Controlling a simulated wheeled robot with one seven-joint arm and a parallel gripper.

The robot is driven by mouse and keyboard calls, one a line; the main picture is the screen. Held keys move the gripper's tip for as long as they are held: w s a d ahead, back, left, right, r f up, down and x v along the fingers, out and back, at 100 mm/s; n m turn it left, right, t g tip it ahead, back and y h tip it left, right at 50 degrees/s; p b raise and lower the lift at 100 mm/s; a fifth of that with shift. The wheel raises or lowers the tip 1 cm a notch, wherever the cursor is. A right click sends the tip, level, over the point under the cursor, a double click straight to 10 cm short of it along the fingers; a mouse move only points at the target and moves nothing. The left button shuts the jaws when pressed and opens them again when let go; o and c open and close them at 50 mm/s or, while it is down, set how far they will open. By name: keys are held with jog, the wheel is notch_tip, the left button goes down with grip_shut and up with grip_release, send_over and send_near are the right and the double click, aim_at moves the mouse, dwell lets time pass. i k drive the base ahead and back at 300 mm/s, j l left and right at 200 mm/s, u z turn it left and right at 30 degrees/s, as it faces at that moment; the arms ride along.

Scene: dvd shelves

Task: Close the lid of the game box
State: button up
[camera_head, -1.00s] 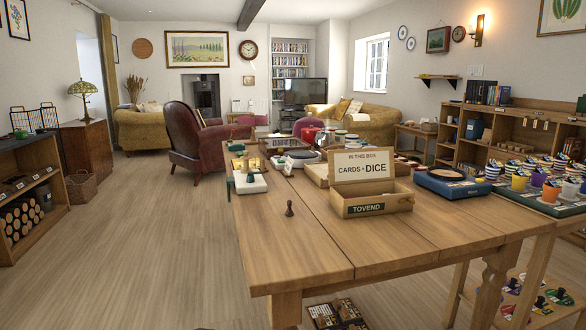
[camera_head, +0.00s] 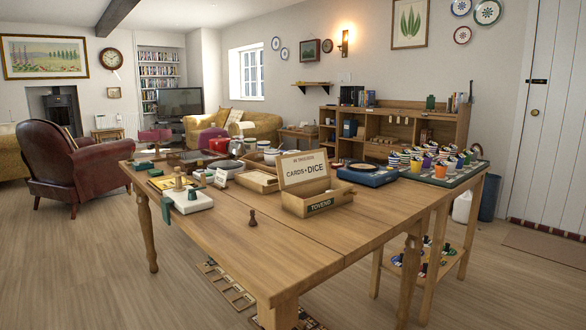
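The game box is a wooden box (camera_head: 322,204) marked "TOVEND" on its front, standing on the long wooden table (camera_head: 290,245). Its lid (camera_head: 304,171) stands raised at the back, its inner face toward me, reading "IN THIS BOX CARDS + DICE". The box is open; its contents are too small to make out. My gripper is not in view.
Trays and small games crowd the table's far end. The near tabletop is clear. A side table with colourful cups (camera_head: 430,162) stands at right.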

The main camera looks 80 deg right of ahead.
aim_at(293, 170)
jog(key=i+z, duration=0.55)
jog(key=z, duration=0.15)
jog(key=i+j+z, duration=0.15)
jog(key=z, duration=0.2)
jog(key=i+z, duration=0.25)
jog(key=z, duration=0.25)
jog(key=i+j+z, duration=0.1)
jog(key=i+z, duration=0.15)
jog(key=z, duration=0.25)
jog(key=i+j+z, duration=0.2)
jog(key=z, duration=0.3)
jog(key=i+j+z, duration=0.25)
jog(key=z, duration=0.2)
jog(key=i+j+z, duration=0.1)
jog(key=j+z, duration=0.4)
jog(key=i+j+z, duration=0.2)
jog(key=j+z, duration=0.25)
jog(key=i+j+z, duration=0.1)
jog(key=j+z, duration=0.75)
jog(key=k+z, duration=0.1)
jog(key=k, duration=0.15)
jog(key=i+j, duration=0.25)
jog(key=i, duration=0.2)
